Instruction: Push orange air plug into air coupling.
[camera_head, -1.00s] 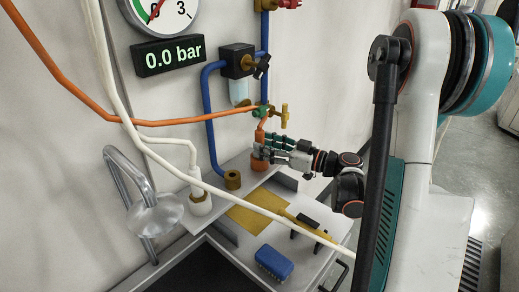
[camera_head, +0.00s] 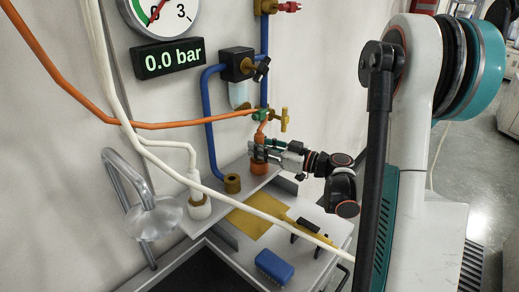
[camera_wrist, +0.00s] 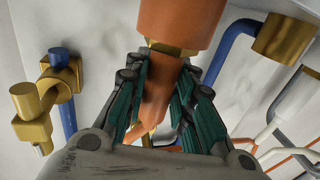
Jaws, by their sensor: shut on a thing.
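The orange air plug (camera_head: 259,168) is upright at the back of the grey shelf, with an orange hose rising from its top. My gripper (camera_head: 263,153) is shut on its upper part, coming in from the right. In the wrist view, the plug's thick orange body (camera_wrist: 180,20) and brass collar fill the top centre. My fingers (camera_wrist: 157,98) lie on both sides of the narrower orange part beyond the collar. The brass air coupling (camera_head: 232,182) is on the shelf left of the plug, at the blue pipe's end; it also shows in the wrist view (camera_wrist: 284,38). I cannot tell whether the plug's bottom touches the shelf.
A white fitting with a white hose (camera_head: 199,204) stands left of the coupling. A yellow-handled valve (camera_head: 284,118) is above my gripper. A white hose crosses in front over a yellow plate (camera_head: 246,222). A blue brush (camera_head: 273,265) lies nearer. The display (camera_head: 168,58) reads 0.0 bar.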

